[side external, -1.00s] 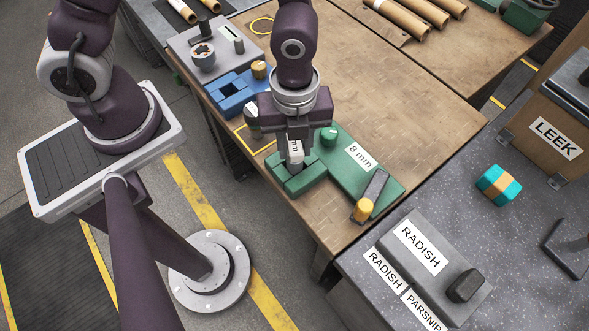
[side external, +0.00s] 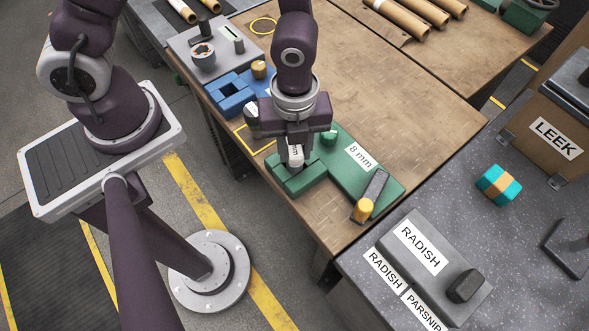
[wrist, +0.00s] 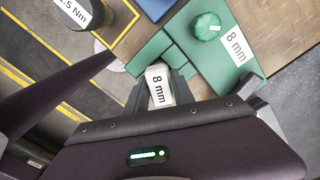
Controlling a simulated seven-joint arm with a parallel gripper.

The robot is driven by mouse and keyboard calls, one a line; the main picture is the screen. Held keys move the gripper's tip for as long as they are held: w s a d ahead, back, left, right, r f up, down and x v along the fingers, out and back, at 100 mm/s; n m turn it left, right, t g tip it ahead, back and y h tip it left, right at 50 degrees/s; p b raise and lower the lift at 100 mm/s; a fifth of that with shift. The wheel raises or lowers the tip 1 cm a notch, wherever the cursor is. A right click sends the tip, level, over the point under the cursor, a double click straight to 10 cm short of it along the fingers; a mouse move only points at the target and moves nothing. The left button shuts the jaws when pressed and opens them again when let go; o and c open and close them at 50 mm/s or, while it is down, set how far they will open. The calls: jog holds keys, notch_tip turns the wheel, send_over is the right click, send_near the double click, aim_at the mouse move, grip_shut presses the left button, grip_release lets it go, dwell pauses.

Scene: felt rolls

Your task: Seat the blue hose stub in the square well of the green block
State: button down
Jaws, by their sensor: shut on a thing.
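My gripper (side external: 296,161) is shut on a small piece with a white label marked 8 mm (wrist: 159,86). The label and a pale grey end show, but no blue. I take it to be the hose stub. The green block (side external: 316,176) sits at the near table edge, directly under my fingertips. Its top shows seams in the wrist view (wrist: 181,50). The piece is over the middle of the block with its lower end at or in the well. The fingers and piece hide the well, so I cannot tell how deep it sits.
A green plate labelled 8 mm (side external: 381,180) adjoins the block, with a green knob (wrist: 207,27) and a yellow knob (side external: 363,210). A dark cylinder with a white label (side external: 251,112) stands left of my gripper. A blue block (side external: 232,103) lies behind it.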

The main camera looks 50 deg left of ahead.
jog(key=c, duration=1)
grip_release()
notch_tip(320, 180, up, 7)
